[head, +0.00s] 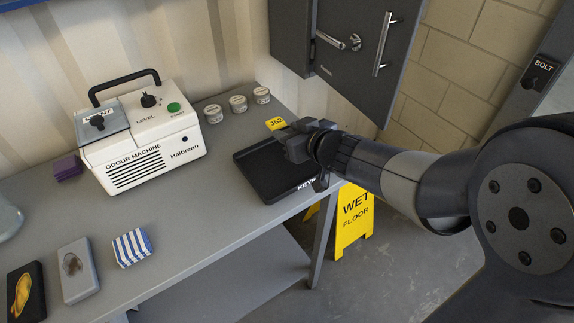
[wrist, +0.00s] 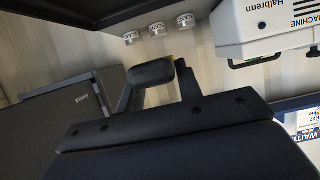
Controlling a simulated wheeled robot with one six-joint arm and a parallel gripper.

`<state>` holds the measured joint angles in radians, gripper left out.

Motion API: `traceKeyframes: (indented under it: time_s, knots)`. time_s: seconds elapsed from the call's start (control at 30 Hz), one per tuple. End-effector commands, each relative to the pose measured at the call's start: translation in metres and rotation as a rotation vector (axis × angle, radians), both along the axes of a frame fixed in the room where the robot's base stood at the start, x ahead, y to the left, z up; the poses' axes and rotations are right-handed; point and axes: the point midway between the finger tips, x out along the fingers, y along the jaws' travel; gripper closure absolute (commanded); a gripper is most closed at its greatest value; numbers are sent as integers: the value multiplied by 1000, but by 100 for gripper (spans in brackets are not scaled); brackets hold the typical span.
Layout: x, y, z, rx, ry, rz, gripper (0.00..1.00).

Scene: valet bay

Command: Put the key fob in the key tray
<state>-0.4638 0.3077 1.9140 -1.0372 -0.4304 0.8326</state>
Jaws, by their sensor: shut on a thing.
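The black key tray (head: 262,182), lettered KEYS, lies on the grey bench near its right end. My gripper (head: 287,139) is over the tray's back right part, its jaws shut on the key fob. The fob's yellow tag (head: 276,123), marked 352, sticks out beyond the jaws; the fob's body is mostly hidden by them. In the wrist view my gripper's fingers (wrist: 168,72) show with a sliver of yellow at their tips, and the tray's dark underside or edge (wrist: 90,12) fills the top left. I cannot tell the exact gap between fob and tray.
A white odour machine (head: 145,145) stands left of the tray. Several small tins (head: 238,104) line the back. A grey wall cabinet (head: 345,55) has its door open behind my arm. A striped block (head: 132,248) lies at front left. A yellow wet-floor sign (head: 354,220) stands beyond the bench.

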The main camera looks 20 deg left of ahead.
Motion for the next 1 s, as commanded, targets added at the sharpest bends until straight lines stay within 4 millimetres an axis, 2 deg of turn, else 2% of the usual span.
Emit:
traceKeyframes:
  time_s: [0.03,0.1,0.37,0.5,0.6,1.0]
  knots:
    - [0,0,-15,0,4,0,89]
    - [0,0,-27,0,5,1,89]
    - [0,0,-53,0,4,0,89]
    - [0,0,-79,0,6,-1,89]
    - [0,0,-90,1,4,-1,89]
    - [0,0,-95,0,2,-1,89]
